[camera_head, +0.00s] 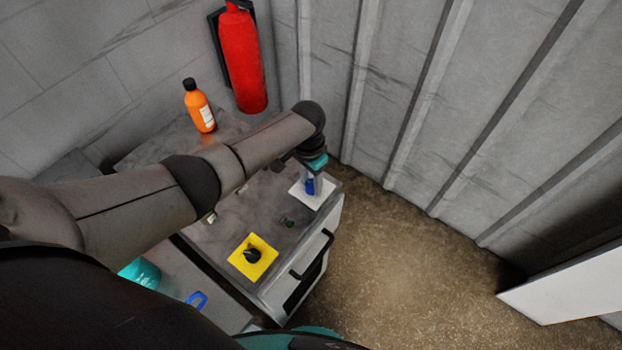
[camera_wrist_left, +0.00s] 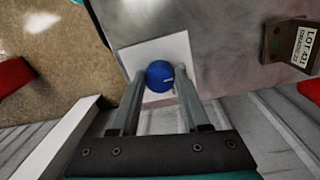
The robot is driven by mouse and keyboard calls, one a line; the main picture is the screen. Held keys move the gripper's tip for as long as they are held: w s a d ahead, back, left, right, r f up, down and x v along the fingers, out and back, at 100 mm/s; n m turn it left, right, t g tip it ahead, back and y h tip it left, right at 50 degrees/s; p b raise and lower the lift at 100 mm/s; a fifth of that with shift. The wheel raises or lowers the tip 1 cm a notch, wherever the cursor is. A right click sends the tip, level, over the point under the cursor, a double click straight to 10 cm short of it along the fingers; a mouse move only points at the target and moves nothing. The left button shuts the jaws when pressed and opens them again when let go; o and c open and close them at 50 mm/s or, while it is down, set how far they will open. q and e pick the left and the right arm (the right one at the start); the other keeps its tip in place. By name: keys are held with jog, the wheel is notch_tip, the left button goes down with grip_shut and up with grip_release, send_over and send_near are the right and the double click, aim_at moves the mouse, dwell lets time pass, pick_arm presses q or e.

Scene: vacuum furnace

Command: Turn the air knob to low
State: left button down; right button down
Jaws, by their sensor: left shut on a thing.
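A blue knob (camera_head: 310,187) sits on a white square plate (camera_head: 322,197) at the far right corner of the furnace cabinet's top. In the left wrist view the round blue knob (camera_wrist_left: 160,74) has a small white mark on its right side. My left gripper (camera_wrist_left: 160,84) is shut on it, one finger on each side. In the head view my arm and hand partly hide the knob. A black knob (camera_head: 252,254) sits on a yellow square plate (camera_head: 240,262) nearer the front. I see no readable label naming either knob. My right gripper is not in view.
A small green button (camera_head: 288,223) lies between the two plates. A handle (camera_head: 312,258) sticks out from the cabinet front. An orange bottle (camera_head: 199,106) and a red extinguisher (camera_head: 241,60) are behind. A lot tag (camera_wrist_left: 292,42) shows in the wrist view.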

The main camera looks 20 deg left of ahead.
aim_at(309, 182)
pick_arm(q)
jog(key=shift+c, duration=1.9)
grip_release()
jog(key=shift+r, duration=0.6)
notch_tip(309, 182, up, 14)
jog(key=p, duration=0.2)
jog(key=shift+w+a+p, duration=0.2)
jog(key=shift+a+p, duration=0.1)
jog(key=shift+a, duration=0.05)
